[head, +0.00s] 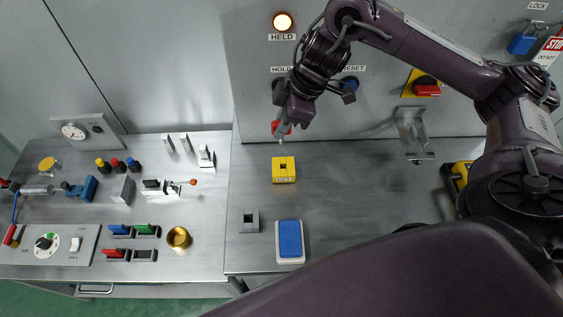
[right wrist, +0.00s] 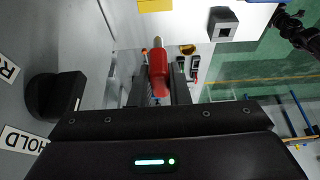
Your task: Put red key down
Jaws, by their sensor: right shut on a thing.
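My right gripper (head: 284,121) is shut on the red key (head: 281,128) and holds it in the air near the panel wall, above the back of the right-hand bench. The key's pale shaft points down in the head view. In the right wrist view the red key (right wrist: 157,75) sits between the fingers with its tip clear of anything. A yellow block (head: 283,178) with a dark square hole stands below and in front of the key. A small grey block (head: 249,228) with a square opening stands nearer the front. My left gripper is not in view.
A blue pad in a white frame (head: 290,240) lies at the bench front. The panel has a lit HELD lamp (head: 283,22), HOLD and RESET controls, and a red-yellow switch (head: 426,87). A metal bracket (head: 411,130) stands at the back. The bench middle right is clear; the left bench is crowded.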

